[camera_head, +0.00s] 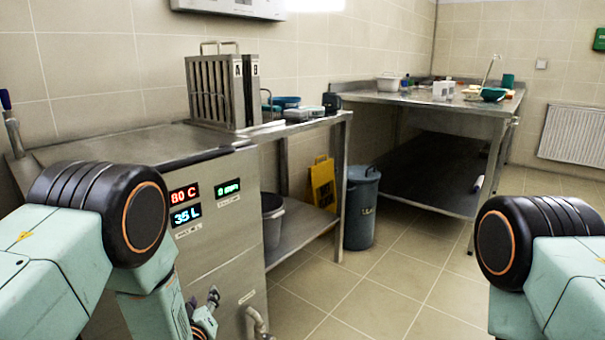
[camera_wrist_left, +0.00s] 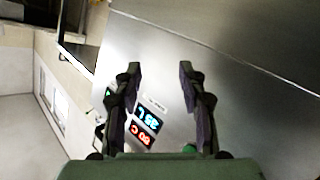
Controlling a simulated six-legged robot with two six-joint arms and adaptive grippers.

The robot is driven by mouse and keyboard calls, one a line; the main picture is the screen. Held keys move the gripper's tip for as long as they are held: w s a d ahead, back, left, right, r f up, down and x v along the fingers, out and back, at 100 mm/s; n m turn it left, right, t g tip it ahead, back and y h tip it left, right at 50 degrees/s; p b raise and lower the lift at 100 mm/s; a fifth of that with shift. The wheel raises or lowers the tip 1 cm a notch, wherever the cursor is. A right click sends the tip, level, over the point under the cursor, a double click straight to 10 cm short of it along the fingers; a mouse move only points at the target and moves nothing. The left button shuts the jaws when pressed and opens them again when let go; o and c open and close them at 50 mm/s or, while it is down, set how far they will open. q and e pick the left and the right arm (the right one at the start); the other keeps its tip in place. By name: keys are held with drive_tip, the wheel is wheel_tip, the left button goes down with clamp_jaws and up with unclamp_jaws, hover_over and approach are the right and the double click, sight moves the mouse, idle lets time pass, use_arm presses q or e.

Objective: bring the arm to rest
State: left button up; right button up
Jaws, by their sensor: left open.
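My left arm comes in from the left in the head view. Its left gripper (camera_head: 203,302) shows small at the bottom, in front of the steel tank's front panel (camera_head: 222,265). In the left wrist view the two dark fingers of the left gripper (camera_wrist_left: 158,78) stand apart with nothing between them. The panel with its lit displays (camera_wrist_left: 147,127) shows beyond them. Part of my right arm shows at the right edge of the head view, but its gripper is out of the picture.
A steel table (camera_head: 440,104) holds several items at the back. The tiled floor (camera_head: 385,290) between my arms is clear.

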use_arm(q)
drive_tip(key=s+f+m+g+h, duration=0.15)
drive_tip(key=s+f+g, duration=0.3)
drive_tip(key=s, duration=0.55)
drive_tip(key=s+f+m+g, duration=0.25)
drive_tip(key=s+f, duration=0.35)
drive_tip(key=s, duration=0.3)
drive_tip(key=s+f+m+g+h, duration=0.15)
drive_tip(key=s+f+g, duration=0.3)
drive_tip(key=s, duration=0.55)
drive_tip(key=s+g, duration=0.3)
drive_tip(key=s, duration=1.1)
wheel_tip(320, 180, up, 13)
drive_tip(key=p, duration=1.3)
drive_tip(key=shift+s+m+y, duration=0.3)
drive_tip(key=shift+m, duration=0.05)
drive_tip(key=shift+g, duration=0.25)
drive_tip(key=shift+c, duration=0.2)
